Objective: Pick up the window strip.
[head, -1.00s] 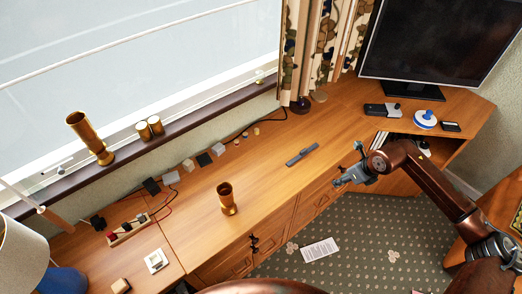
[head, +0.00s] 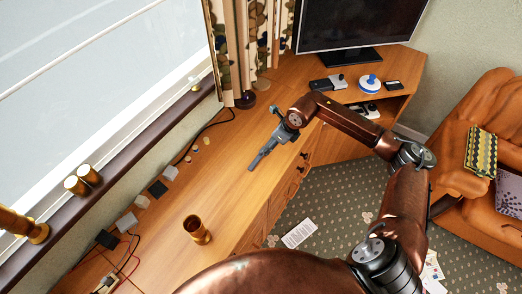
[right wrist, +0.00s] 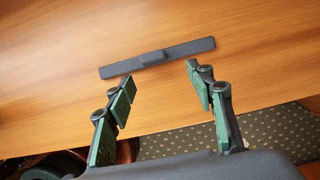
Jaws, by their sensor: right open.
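The window strip (right wrist: 185,52) is a thin dark grey bar with a small raised tab at its middle. It lies flat on the wooden desk and also shows in the head view (head: 257,161). My right gripper (right wrist: 160,78) is open, its two green-padded fingers spread wide. In the right wrist view the strip lies just beyond the fingertips, with nothing between the fingers. In the head view the right gripper (head: 274,137) is over the desk at the strip and hides part of it. My left gripper is not in view.
A brass cup (head: 197,231) stands on the desk nearer me. Small blocks and cables lie along the window side. A monitor (head: 355,25) and a blue-white round item (head: 369,83) are at the back. The desk around the strip is clear.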

